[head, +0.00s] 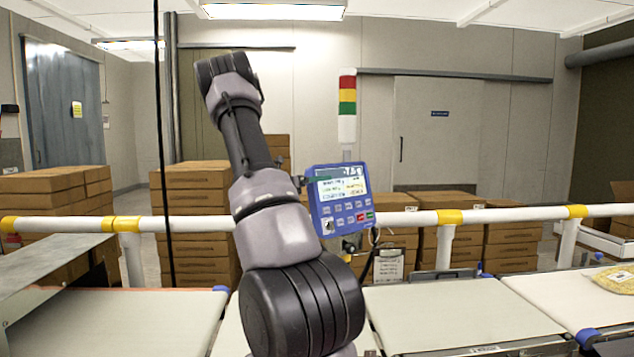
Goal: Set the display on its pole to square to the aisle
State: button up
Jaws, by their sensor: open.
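The display (340,200) is a blue box with a lit screen above rows of buttons. It sits on its pole behind the belts, near the middle of the head view. Its face is toward me and looks slightly turned and tilted. Most of its pole is hidden behind it. My arm rises in front and bends over at the top left of the display. My gripper (301,183) shows only as small dark parts at the display's left edge, mostly hidden behind my arm. It is open there, and I cannot tell whether it touches the display.
A white rail with yellow joints (450,216) runs across behind the belts (455,315). A red, yellow and green light tower (347,105) stands above the display. Stacked cartons (195,225) are beyond the rail. A yellow bag (615,278) lies on the right belt.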

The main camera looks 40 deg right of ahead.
grip_shut()
jog(key=shift+w+m+g, duration=0.5)
jog(key=shift+w+g, duration=0.2)
jog(key=shift+w, duration=0.05)
jog(key=w+d+m+g+y, duration=0.2)
jog(key=w+g, duration=0.1)
jog(key=w, duration=0.3)
jog(key=shift+d+r, duration=0.2)
